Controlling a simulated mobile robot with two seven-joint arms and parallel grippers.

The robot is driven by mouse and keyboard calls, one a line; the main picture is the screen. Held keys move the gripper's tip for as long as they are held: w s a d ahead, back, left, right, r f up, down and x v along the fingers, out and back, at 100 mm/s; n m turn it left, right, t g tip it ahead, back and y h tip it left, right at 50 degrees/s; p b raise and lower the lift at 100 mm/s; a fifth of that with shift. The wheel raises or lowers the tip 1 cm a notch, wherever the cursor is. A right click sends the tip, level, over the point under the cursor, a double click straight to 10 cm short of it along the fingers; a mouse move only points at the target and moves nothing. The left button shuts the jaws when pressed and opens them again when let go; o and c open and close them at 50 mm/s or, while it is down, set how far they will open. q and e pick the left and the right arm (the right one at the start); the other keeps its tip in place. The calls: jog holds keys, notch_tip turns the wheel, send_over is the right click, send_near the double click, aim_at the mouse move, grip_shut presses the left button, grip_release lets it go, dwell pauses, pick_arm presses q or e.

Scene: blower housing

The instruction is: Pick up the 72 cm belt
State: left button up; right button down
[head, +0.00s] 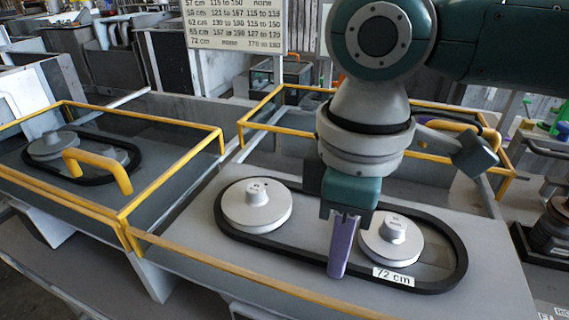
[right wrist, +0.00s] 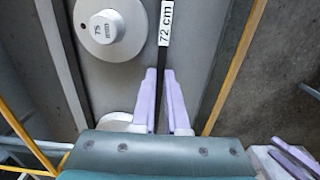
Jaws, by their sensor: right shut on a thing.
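The 72 cm belt (head: 463,262) is a black loop lying around two grey pulleys, the left pulley (head: 257,207) and the right pulley (head: 391,243), on a grey plate. Its white label (head: 393,277) reads 72 cm and also shows in the right wrist view (right wrist: 165,22). My right gripper (head: 338,274) points down at the near run of the belt, left of the label. In the right wrist view its purple fingers (right wrist: 163,75) are shut on the belt, one each side. Purple fingers, apparently of my left gripper (right wrist: 293,160), show at the lower right corner there.
A yellow-edged guard (head: 180,125) with a yellow handle stands at left over another belt and pulleys. Yellow rails (head: 250,272) run along the near edge and behind the plate. A length chart (head: 237,22) stands at the back.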

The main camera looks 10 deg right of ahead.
dwell(0.3)
jog(key=shift+r, duration=0.6)
notch_tip(320, 180, up, 24)
jog(key=p, duration=0.8)
jog(key=shift+f, duration=0.1)
